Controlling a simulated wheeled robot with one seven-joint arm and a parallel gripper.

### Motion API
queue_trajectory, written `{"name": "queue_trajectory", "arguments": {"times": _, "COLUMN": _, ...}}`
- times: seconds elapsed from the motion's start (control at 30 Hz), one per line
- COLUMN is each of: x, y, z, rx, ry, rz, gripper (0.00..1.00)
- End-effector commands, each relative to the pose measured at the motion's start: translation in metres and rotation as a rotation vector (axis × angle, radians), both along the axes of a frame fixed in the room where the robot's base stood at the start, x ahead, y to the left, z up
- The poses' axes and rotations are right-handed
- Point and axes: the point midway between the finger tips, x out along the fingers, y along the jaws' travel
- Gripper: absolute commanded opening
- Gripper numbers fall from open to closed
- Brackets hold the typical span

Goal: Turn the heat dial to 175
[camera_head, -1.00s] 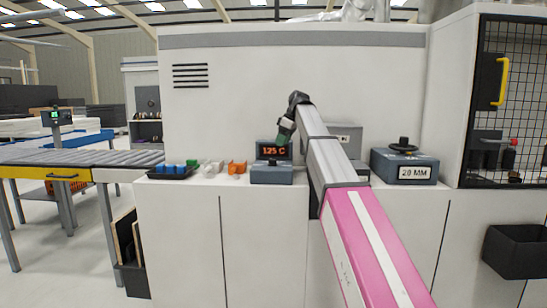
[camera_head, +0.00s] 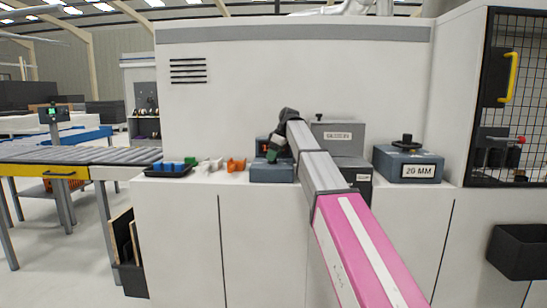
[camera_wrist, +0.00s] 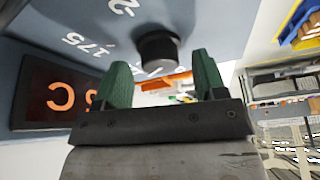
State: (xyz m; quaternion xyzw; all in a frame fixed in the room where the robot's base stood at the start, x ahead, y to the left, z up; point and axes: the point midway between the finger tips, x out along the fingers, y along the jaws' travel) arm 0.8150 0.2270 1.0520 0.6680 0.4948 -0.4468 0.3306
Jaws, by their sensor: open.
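The heat dial (camera_wrist: 157,48) is a dark round knob on a grey-blue panel in the wrist view. White marks, including 175 (camera_wrist: 88,44), are printed around it. An orange-lit display (camera_wrist: 58,95) sits at the left and only part of its reading shows. My gripper (camera_wrist: 160,82) has two green fingers, open and apart, just short of the dial; the dial appears between them, and I cannot tell whether they touch it. In the head view the control box (camera_head: 272,173) stands on the counter. My gripper (camera_head: 273,152) hides most of its display and the dial there.
A grey box with a black knob, labelled 20 MM (camera_head: 408,165), stands to the right. A taller grey box (camera_head: 338,137) is behind my arm. A tray of blue and green pieces (camera_head: 169,170) and orange and white parts (camera_head: 222,165) lie to the left.

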Motion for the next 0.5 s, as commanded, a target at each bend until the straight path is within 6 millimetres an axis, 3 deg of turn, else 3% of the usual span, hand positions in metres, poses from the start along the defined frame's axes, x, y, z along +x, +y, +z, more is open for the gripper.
{"name": "queue_trajectory", "arguments": {"times": 0.4, "x": 0.0008, "y": 0.0031, "z": -0.0069, "rx": 0.001, "ry": -0.001, "rz": 0.000, "gripper": 0.65}}
{"name": "queue_trajectory", "arguments": {"times": 0.5, "x": 0.0008, "y": 0.0031, "z": -0.0069, "rx": 0.001, "ry": -0.001, "rz": 0.000, "gripper": 0.32}}
